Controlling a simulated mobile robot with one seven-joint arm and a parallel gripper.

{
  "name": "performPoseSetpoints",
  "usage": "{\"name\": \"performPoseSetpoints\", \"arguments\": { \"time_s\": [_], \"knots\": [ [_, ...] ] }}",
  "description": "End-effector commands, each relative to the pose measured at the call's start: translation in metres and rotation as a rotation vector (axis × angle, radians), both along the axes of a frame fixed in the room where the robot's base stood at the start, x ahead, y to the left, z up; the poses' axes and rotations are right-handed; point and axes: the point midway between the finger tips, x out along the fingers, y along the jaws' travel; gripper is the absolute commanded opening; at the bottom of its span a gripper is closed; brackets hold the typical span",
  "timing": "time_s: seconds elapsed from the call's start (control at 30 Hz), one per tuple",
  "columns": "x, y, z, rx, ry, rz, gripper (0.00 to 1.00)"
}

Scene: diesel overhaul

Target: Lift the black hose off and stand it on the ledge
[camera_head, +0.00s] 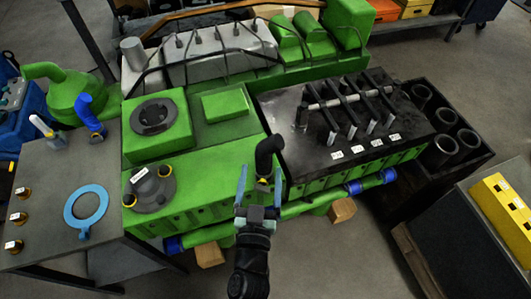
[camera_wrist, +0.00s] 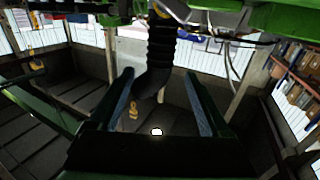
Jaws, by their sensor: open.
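The black hose (camera_head: 267,152) is a bent, elbow-shaped piece at the front edge of the green engine (camera_head: 210,160), with a yellow band near its lower end. In the wrist view the ribbed black hose (camera_wrist: 161,55) hangs into the space between the fingers from the top edge. My gripper (camera_head: 260,178) is open, with one finger on each side of the hose; I see no finger closed on it. The wrist view also shows the open gripper (camera_wrist: 158,88). No surface is clearly identifiable as the ledge.
A grey bench (camera_head: 50,190) at left holds a blue ring (camera_head: 86,206), a blue hose piece (camera_head: 88,112) and small labelled parts. A dark crate (camera_head: 478,152) with black cylinders stands farther right.

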Motion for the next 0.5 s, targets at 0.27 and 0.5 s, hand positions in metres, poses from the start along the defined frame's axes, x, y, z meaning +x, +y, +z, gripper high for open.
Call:
{"name": "performPoseSetpoints", "arguments": {
  "time_s": [0.27,0.5],
  "knots": [
    [0.020,-0.002,-0.002,0.001,-0.001,0.001,0.81],
    [0.053,-0.006,-0.008,0.001,-0.002,0.002,0.81]
  ]
}}
